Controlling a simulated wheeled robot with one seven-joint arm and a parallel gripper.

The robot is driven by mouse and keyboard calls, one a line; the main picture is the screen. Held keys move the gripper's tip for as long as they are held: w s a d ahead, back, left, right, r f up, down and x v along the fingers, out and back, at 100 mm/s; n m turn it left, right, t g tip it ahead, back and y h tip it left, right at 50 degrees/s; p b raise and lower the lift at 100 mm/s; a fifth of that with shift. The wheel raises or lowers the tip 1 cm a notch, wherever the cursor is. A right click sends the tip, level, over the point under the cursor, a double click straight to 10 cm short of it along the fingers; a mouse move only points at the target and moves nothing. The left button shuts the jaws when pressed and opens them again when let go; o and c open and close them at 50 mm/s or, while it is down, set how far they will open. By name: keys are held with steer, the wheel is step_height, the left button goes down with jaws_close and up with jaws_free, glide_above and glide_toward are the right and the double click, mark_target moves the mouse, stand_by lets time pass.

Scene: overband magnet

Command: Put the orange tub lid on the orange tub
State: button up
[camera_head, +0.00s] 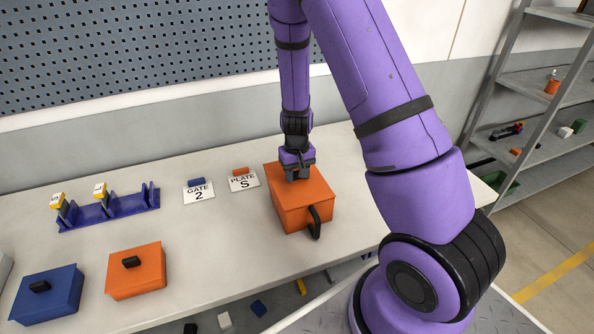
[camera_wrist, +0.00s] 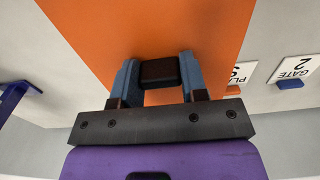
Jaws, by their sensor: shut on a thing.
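My gripper (camera_head: 298,174) is shut on the dark knob (camera_wrist: 159,72) of the orange tub lid (camera_wrist: 205,35), with a finger on either side. In the head view the lid (camera_head: 282,180) lies flat at the top of the orange tub (camera_head: 291,218), which stands on the bench with a black handle on its front side. The lid looks about level and lined up with the tub. I cannot tell whether it rests fully on the rim or hangs just above it. My gripper hides part of the lid's top, and the tub's inside is not visible.
A second orange box-like piece (camera_head: 135,275) and a blue one (camera_head: 47,297), each with a black knob, stand at the front left. A blue rack (camera_head: 108,211) with yellow-tagged pieces and two label cards, GATE 2 (camera_head: 198,194) and PLATE S (camera_head: 243,182), lie behind. A pegboard (camera_head: 130,55) backs the bench.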

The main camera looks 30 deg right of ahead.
steer(key=shift+f, duration=0.1)
steer(key=o, duration=1)
steer(key=shift+o, duration=0.2)
step_height(320, 180, up, 11)
steer(key=shift+f, duration=0.1)
stand_by(0.4)
